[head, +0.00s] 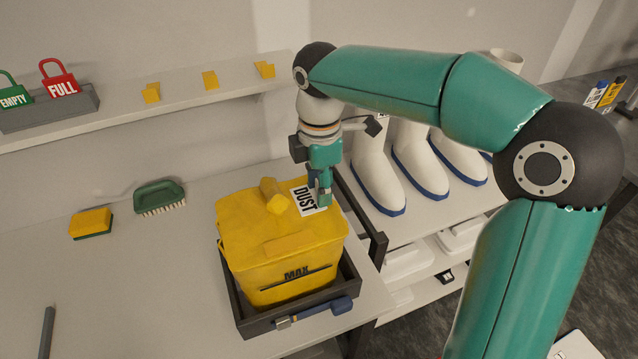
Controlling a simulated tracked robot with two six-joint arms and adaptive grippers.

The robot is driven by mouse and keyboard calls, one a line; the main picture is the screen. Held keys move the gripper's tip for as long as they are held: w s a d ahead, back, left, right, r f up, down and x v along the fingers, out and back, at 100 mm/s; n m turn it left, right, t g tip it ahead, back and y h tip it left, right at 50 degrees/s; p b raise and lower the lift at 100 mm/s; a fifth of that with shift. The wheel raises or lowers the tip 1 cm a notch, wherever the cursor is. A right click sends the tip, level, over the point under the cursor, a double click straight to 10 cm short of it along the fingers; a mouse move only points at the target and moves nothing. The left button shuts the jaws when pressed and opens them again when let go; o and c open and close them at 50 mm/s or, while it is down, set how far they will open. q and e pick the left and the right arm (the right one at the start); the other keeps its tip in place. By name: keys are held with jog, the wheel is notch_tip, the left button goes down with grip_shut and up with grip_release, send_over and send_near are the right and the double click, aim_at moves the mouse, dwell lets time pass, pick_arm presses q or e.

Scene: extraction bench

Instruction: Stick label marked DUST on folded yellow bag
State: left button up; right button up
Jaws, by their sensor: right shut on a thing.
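The folded yellow bag (285,250) stands upright in a dark tray (249,327) on the bench, with MAX printed near the bottom of its front. The white label marked DUST (304,200) is at the right part of the bag's top. My right gripper (322,200) is shut on the label and points down at the bag's top right. The label appears to lie against or just over the bag; I cannot tell whether it touches. The fingers hide part of the label. My left gripper is not in view.
A yellow and green sponge (90,222) and a green brush (160,195) lie on the bench. A blue-handled tool (315,312) lies at the tray's front. White boots (375,170) stand right. A shelf (130,115) holds EMPTY and FULL tags (60,82). The bench's left is mostly clear.

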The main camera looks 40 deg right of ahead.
jog(key=shift+f, duration=0.1)
dwell(0.3)
jog(key=o, duration=0.8)
notch_tip(320, 180, up, 12)
dwell(0.4)
